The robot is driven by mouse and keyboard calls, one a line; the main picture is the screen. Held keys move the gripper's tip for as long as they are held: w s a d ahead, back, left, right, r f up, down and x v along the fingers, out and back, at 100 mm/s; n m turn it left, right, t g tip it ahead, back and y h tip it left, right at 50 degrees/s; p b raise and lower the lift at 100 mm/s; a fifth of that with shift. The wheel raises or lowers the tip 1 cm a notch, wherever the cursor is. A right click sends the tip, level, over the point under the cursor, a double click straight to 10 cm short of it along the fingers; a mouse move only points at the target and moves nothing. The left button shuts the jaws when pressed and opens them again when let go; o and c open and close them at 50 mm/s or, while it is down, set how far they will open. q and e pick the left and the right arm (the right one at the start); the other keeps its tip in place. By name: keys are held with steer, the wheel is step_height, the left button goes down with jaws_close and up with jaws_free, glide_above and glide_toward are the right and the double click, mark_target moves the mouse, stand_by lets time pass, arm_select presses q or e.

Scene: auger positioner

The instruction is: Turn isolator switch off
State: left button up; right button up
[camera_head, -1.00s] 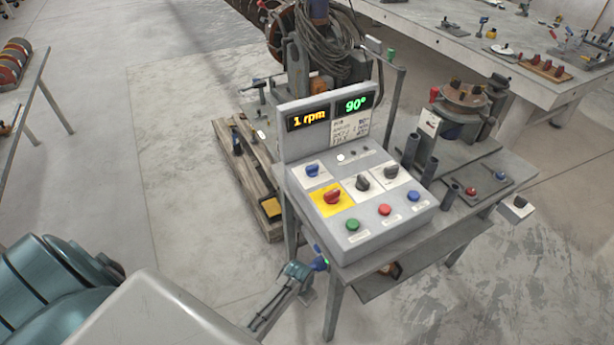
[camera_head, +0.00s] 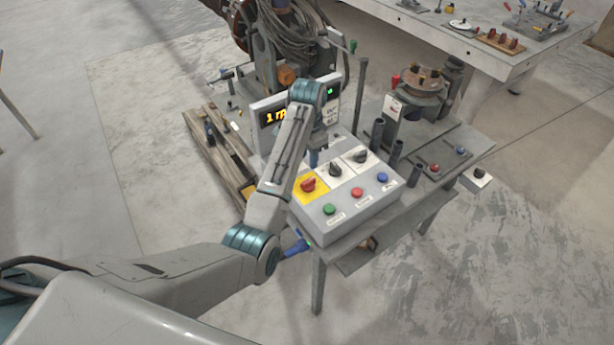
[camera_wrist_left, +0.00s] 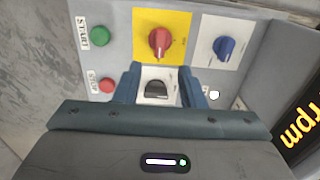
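The red rotary knob (camera_head: 308,185) sits on a yellow plate at the left of the grey control box (camera_head: 345,215); I take it as the isolator switch, but its label is unreadable. The left wrist view shows the knob (camera_wrist_left: 160,41) with its grip roughly upright in the picture. My left gripper (camera_head: 314,157) hangs over the back of the box, partly hidden by my own arm. In the left wrist view its two blue-grey fingers (camera_wrist_left: 160,84) are apart, with a black knob (camera_wrist_left: 156,90) visible between them, apparently not gripped. The red knob lies beyond the fingertips.
A blue knob (camera_wrist_left: 225,46) sits beside the yellow plate. Green (camera_head: 329,209), red (camera_head: 357,192) and blue (camera_head: 382,178) push buttons line the front. The display (camera_head: 271,117) rises behind, partly covered by my arm. Dark upright tubes (camera_head: 377,134) stand right of the box.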

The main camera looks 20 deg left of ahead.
mark_target(308, 181)
arm_select(q)
step_height(308, 181, down, 9)
steer(key=p, duration=0.2)
steer(key=shift+r+p, duration=0.15)
steer(key=shift+p, duration=0.2)
steer(key=shift+f, duration=0.6)
jaws_close()
